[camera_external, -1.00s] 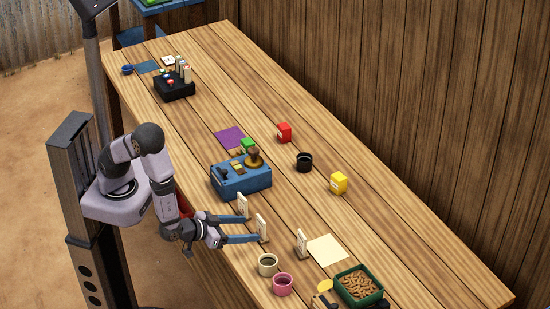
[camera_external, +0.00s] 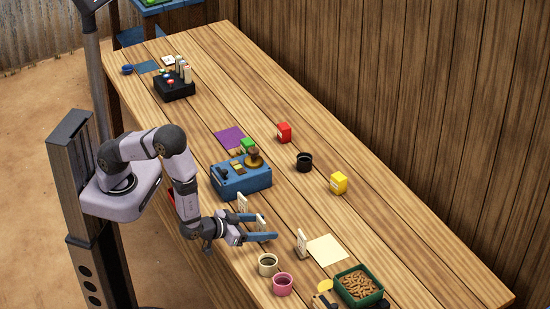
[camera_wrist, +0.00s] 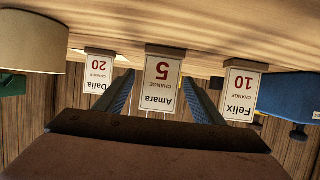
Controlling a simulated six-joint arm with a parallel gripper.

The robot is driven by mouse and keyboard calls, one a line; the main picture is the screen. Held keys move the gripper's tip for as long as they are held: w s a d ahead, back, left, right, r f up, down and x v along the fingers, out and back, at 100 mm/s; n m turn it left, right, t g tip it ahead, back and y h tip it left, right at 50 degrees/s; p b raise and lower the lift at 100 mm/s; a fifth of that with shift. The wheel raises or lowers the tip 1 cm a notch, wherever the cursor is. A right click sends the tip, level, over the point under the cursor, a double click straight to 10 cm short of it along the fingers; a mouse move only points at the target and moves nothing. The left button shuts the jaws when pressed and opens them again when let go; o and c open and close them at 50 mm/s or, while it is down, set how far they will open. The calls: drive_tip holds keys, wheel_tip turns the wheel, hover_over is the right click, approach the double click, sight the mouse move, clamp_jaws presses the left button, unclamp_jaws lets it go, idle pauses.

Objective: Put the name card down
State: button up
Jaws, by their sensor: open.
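Three white name cards stand upright on the table. The wrist view shows them upside down: Amara, 5 (camera_wrist: 162,85) in the middle, Dalia, 20 (camera_wrist: 98,72) at left, and Felix, 10 (camera_wrist: 241,92) at right. In the external view, the Felix card (camera_external: 243,203) is near the blue box, the Amara card (camera_external: 261,221) is partly hidden by my gripper, and the Dalia card (camera_external: 302,243) stands further right. My gripper (camera_external: 268,227) is open, its blue fingers on either side of the Amara card. Whether they touch it I cannot tell.
A blue box (camera_external: 240,182) stands beyond the Felix card. A cream cup (camera_external: 268,265) and a pink cup (camera_external: 282,284) stand near the Dalia card. A pale sheet (camera_external: 327,249) and a green tray (camera_external: 378,300) lie to the right. The table's far right is clear.

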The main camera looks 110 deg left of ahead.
drive_tip(key=c, duration=1.3)
drive_tip(key=shift+o, duration=0.2)
drive_tip(key=shift+r, duration=0.15)
drive_tip(key=shift+r, duration=4.85)
